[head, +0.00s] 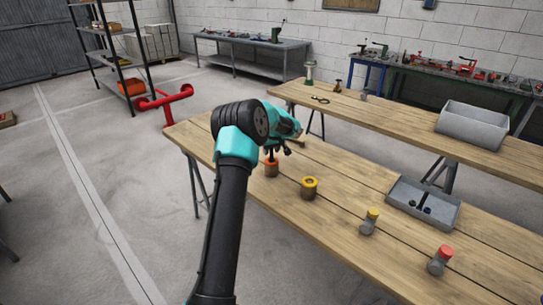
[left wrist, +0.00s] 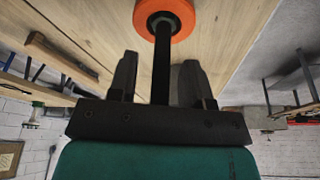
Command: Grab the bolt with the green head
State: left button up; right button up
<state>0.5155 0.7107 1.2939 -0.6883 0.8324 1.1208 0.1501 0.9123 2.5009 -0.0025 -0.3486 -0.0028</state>
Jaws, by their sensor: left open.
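My left gripper (head: 279,152) is open at the near table's far left end, just above a holder with an orange ring (head: 271,168). In the left wrist view, a dark rod (left wrist: 162,62) runs from the orange ring (left wrist: 181,24) down between the two apart fingers (left wrist: 158,75). I cannot tell whether the fingers touch it. No green head shows clearly on this rod. Small dark pieces, one with a bluish or greenish tint (head: 427,210), lie in the grey tray (head: 452,222); I cannot tell whether one is the green-headed bolt. My right gripper is not in view.
A yellow-ringed holder (head: 309,189), a yellow-topped piece (head: 369,222) and a red-topped piece (head: 439,261) stand along the near table. A grey bin (head: 472,126) sits on the table behind. Bare wood lies between these things.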

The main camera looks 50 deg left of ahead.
pick_arm(q)
jog(key=shift+f, duration=0.1)
dwell(0.4)
grip_shut()
